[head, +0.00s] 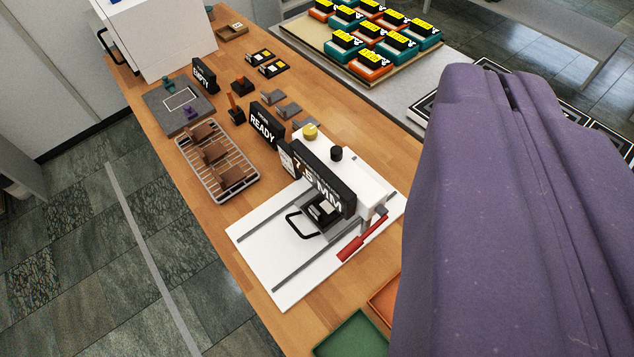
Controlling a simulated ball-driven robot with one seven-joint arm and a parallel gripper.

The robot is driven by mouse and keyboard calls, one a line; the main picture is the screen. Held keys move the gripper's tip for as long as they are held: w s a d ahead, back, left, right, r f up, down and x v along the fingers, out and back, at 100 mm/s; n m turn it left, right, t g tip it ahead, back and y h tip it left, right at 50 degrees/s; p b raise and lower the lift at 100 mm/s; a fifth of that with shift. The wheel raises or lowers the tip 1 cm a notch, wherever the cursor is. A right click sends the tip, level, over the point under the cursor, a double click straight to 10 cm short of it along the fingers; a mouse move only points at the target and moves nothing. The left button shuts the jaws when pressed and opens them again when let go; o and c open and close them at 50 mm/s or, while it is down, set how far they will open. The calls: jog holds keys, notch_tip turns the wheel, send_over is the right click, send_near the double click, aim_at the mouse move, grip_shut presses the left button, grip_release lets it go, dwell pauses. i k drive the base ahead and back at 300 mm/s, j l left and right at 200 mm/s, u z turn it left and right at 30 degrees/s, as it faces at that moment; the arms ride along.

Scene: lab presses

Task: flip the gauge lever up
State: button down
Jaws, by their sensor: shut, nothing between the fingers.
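The gauge is a white device on a white base plate (262,248) with two grey rails, and its black display (325,180) reads what looks like "7.5 MM". The gauge lever (362,238) has a red grip and sits at the gauge's near right side. It slants down toward the lower left from a grey pivot, with its grip low over the plate. A small dark block with a black wire handle (296,224) is under the display. My gripper (511,88), purple, fills the right side. Its fingertips look closed and empty, apart from the lever and right of it.
A wire rack with brown pieces (250,182) stands left of the gauge, near a "READY" sign (263,128) and an "EMPTY" sign (202,78). Green (357,338) and orange (385,303) trays lie in front. A tray of boxes (310,43) is behind. The floor at left is clear.

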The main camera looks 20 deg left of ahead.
aim_at(355, 244)
jog(key=k+j+z, duration=0.1)
jog(key=k+j, duration=0.35)
jog(key=j, duration=0.15)
jog(key=k+j+z, duration=0.1)
jog(key=k+j, duration=0.35)
jog(key=j, duration=0.15)
